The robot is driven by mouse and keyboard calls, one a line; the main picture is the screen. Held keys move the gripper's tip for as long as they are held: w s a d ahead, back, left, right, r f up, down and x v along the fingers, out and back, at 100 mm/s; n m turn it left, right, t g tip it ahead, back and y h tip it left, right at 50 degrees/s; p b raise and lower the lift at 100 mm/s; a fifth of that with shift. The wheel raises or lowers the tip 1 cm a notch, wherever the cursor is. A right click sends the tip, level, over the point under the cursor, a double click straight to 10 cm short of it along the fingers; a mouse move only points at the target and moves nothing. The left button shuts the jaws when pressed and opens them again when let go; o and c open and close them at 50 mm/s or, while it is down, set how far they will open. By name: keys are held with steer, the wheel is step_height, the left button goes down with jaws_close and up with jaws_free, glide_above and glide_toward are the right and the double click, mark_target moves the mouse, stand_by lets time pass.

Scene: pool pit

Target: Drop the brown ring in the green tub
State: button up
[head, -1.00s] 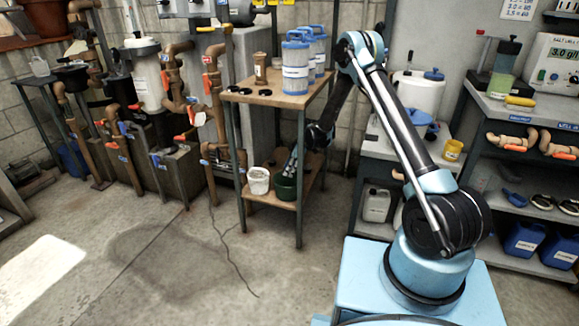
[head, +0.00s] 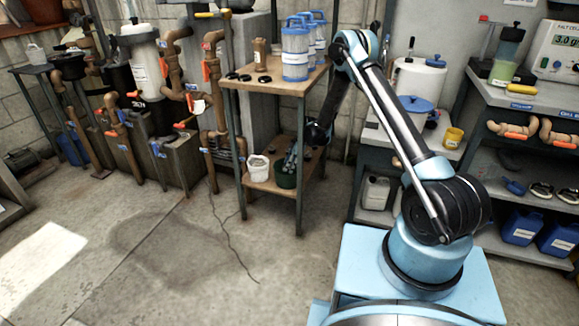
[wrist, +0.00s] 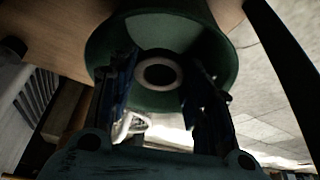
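The green tub (head: 286,180) stands on the lower shelf of the wooden stand. It fills the upper middle of the wrist view (wrist: 100,48), its opening facing me. The brown ring (wrist: 142,74) looks dull grey-brown in shadow, seen nearly face-on within the outline of the tub's mouth. My gripper (wrist: 160,75) has one finger on each side of the ring, and both seem to touch its outer edge. In the head view my gripper (head: 290,158) is small and dark, pointing down at the tub's mouth. The exact depth of the ring in the tub is unclear.
A white bucket (head: 258,170) stands close left of the tub. A stand leg (head: 300,190) is just right of the tub.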

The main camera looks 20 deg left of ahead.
steer(key=o, duration=0.5)
steer(key=shift+r, duration=0.1)
step_height(320, 180, up, 7)
stand_by(0.7)
